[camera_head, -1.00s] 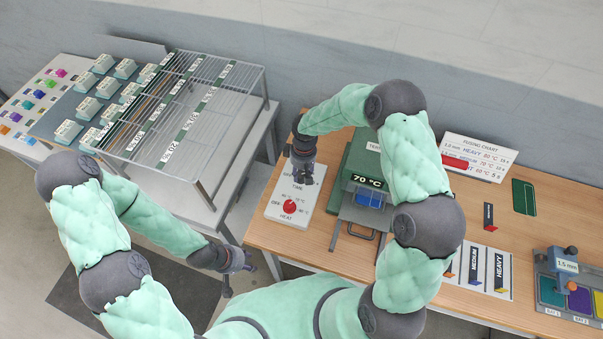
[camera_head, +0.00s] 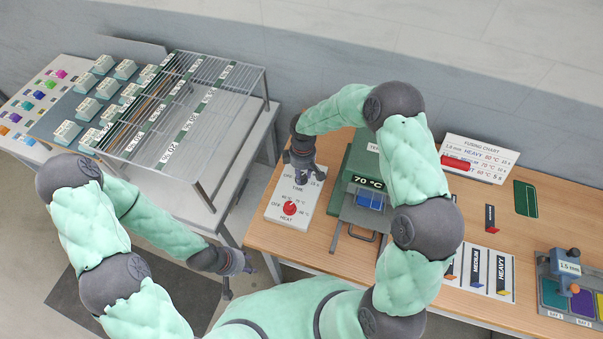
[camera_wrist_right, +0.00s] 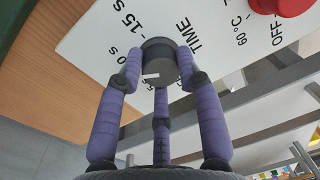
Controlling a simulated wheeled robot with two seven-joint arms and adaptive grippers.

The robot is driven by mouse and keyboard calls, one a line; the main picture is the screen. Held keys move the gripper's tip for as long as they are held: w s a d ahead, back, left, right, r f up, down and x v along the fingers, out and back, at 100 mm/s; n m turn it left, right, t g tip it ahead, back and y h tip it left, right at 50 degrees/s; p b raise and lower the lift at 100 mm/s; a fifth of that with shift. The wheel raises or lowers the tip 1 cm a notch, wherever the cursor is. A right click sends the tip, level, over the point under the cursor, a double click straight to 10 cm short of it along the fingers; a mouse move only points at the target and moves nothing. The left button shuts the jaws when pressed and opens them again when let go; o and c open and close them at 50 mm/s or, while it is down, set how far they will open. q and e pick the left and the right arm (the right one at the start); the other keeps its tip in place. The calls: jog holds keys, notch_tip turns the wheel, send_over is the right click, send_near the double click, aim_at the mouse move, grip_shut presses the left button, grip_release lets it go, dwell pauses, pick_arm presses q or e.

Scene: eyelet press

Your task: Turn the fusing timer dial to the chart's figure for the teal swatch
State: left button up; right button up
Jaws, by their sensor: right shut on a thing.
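The timer dial (camera_wrist_right: 160,58) is a dark grey round knob on the white control panel (camera_wrist_right: 105,40), beside the word TIME. My right gripper (camera_wrist_right: 160,74) is shut on it; a pale mark shows at its near edge. In the head view, my right gripper (camera_head: 303,175) covers the dial. The teal swatch (camera_head: 552,293) lies in the left bay of the holder at the right. My left gripper (camera_head: 238,280) is open and empty off the table's left edge.
The red HEAT knob (camera_head: 290,208) sits close to the timer dial on the same panel. A green press (camera_head: 358,160) reading 70 °C stands just right, with a blue piece inside. A wire rack (camera_head: 190,130) stands on another table at the left.

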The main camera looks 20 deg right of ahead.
aim_at(303, 173)
jog(key=o, duration=1.2)
jog(key=shift+c, duration=0.2)
notch_tip(303, 173, up, 12)
jog(key=shift+w+d, duration=0.25)
jog(key=shift+w, duration=0.05)
